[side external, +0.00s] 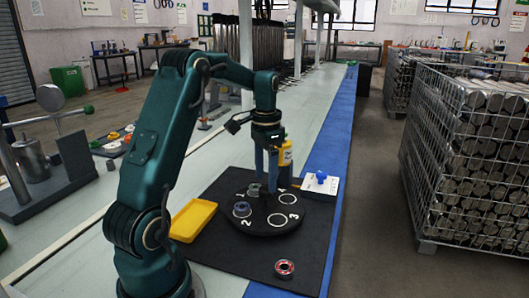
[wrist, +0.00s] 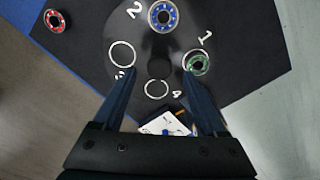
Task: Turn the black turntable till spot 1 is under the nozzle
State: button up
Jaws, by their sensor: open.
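The black turntable (side external: 262,228) lies on a black mat and bears numbers and white rings. A blue ring part (side external: 242,209) sits on it near numbers 1 and 2, and a green one (wrist: 196,62) near numbers 1 and 4. Two white rings are empty, one of them (wrist: 122,54) between numbers 2 and 3. My gripper (wrist: 160,104) is open and points down over the turntable, its fingers apart and empty. A dark round hub (wrist: 159,69) shows beyond the fingertips. A yellow container (side external: 286,153) stands behind my gripper; I cannot make out the nozzle clearly.
A red ring part (side external: 285,268) lies on the mat (side external: 240,262) in front of the turntable. A yellow tray (side external: 193,220) is at the left. A white box with a blue knob (side external: 320,183) stands at the right. A wire cage of metal cylinders (side external: 470,150) is farther right.

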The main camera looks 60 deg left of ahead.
aim_at(266, 188)
jog(key=shift+f, duration=1.65)
grip_shut()
jog(key=shift+r, duration=0.1)
